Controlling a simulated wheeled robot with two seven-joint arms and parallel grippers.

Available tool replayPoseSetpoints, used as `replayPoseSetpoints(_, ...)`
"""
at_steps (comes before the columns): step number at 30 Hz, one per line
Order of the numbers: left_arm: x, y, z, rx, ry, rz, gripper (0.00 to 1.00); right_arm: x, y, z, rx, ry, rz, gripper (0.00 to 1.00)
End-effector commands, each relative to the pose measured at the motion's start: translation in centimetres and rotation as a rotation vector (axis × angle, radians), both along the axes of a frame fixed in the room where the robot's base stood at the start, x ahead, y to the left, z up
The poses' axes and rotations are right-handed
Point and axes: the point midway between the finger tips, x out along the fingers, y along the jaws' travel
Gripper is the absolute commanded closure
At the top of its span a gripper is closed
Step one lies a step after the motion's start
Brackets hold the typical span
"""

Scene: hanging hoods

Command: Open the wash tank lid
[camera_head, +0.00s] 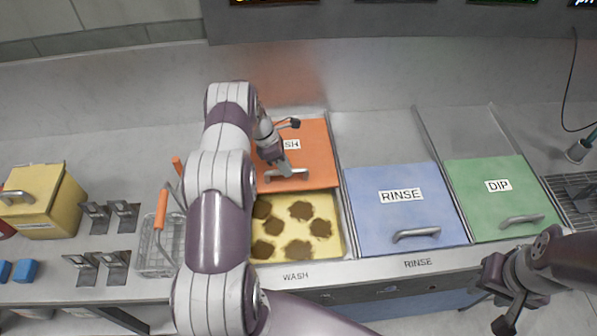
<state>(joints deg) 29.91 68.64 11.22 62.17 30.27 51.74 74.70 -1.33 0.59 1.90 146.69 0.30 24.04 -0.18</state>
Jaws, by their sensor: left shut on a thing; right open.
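The orange wash lid (317,163) sits over the rear part of the wash tank. The front of the tank is uncovered and shows yellow content (334,218) with several brown patches. My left gripper (284,174) is shut on the lid's grey handle (299,176) at the lid's front edge. My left arm hides the left side of the lid and tank. My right gripper (506,300) is open and empty at the lower right, in front of the counter.
A blue rinse lid (377,220) and a green dip lid (496,180) cover the tanks to the right. A wire basket with orange grips (158,240), metal clips (124,215) and a yellow box (62,205) stand at the left.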

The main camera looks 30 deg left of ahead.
Motion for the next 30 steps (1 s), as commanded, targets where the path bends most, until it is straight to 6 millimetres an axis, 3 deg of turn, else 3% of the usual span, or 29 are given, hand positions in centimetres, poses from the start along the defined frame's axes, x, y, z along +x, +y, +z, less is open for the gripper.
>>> replayPoseSetpoints(1, 0.5, 0.5, 0.7, 0.003, -0.005, 0.002, 1.0, 0.0, 0.0, 1.1, 0.0, 0.0, 0.0, 0.57)
replayPoseSetpoints(6, 1.2, 1.4, 0.5, 0.004, -0.005, 0.0, 1.0, 0.0, 0.0, 2.0, 0.0, 0.0, 0.0, 0.57)
replayPoseSetpoints(20, 1.5, 1.7, 0.2, 0.003, -0.006, 0.001, 1.0, 0.0, 0.0, 2.1, 0.0, 0.0, 0.0, 0.57)
replayPoseSetpoints(21, 1.5, 1.7, 0.2, 0.003, -0.006, 0.001, 0.72, 0.0, 0.0, 2.1, 0.0, 0.0, 0.0, 0.57)
replayPoseSetpoints(23, 1.5, 1.7, 0.2, 0.002, -0.005, -0.001, 0.56, 0.0, 0.0, 2.1, 0.0, 0.0, 0.0, 0.57)
replayPoseSetpoints(30, 1.4, 1.7, 0.1, 0.002, -0.004, 0.0, 0.56, 0.0, 0.0, 2.1, 0.0, 0.0, 0.0, 0.57)
